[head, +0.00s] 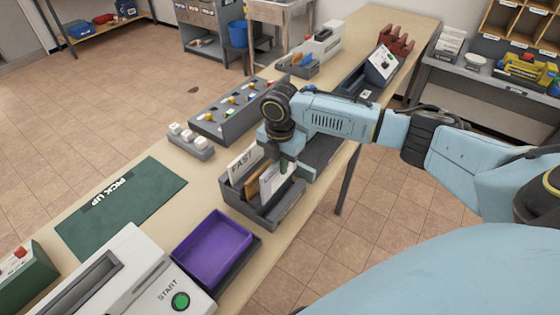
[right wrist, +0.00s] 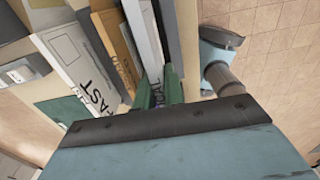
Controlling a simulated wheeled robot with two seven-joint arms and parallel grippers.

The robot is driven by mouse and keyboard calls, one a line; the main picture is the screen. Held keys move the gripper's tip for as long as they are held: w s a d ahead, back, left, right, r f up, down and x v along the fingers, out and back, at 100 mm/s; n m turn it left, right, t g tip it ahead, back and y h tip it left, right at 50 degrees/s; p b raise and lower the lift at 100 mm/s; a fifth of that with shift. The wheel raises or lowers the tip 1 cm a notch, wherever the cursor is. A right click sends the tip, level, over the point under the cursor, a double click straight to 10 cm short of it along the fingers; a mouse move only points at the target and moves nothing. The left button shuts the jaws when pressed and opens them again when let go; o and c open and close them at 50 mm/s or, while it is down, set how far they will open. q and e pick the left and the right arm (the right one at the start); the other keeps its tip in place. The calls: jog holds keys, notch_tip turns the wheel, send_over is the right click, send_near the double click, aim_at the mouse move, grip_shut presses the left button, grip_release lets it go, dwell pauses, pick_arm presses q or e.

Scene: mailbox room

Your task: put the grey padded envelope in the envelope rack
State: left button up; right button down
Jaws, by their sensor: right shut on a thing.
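The envelope rack (head: 239,199) is a dark grey open box near the front edge of the bench. It holds a white card marked FAST (head: 243,163), a brown envelope (head: 256,178) and a pale grey envelope (head: 271,184), all upright. My right gripper (head: 287,165) reaches down at the rack's right side and is shut on the pale grey envelope. In the right wrist view, the green fingers (right wrist: 158,88) pinch the envelope (right wrist: 145,35) beside lettering that is partly hidden. The envelope's lower part is hidden by the rack wall. My left gripper is not in view.
A purple tray (head: 214,248) and a white machine with a green START button (head: 181,301) stand in front of the rack. A grey switch panel (head: 226,118) and a small block with white knobs (head: 191,139) are behind it. The green PICK UP mat (head: 122,208) is bare.

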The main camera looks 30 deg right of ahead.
jog(key=shift+f, duration=0.15)
jog(key=shift+f+b, duration=0.75)
jog(key=shift+f, duration=1.2)
jog(key=shift+f, duration=0.1)
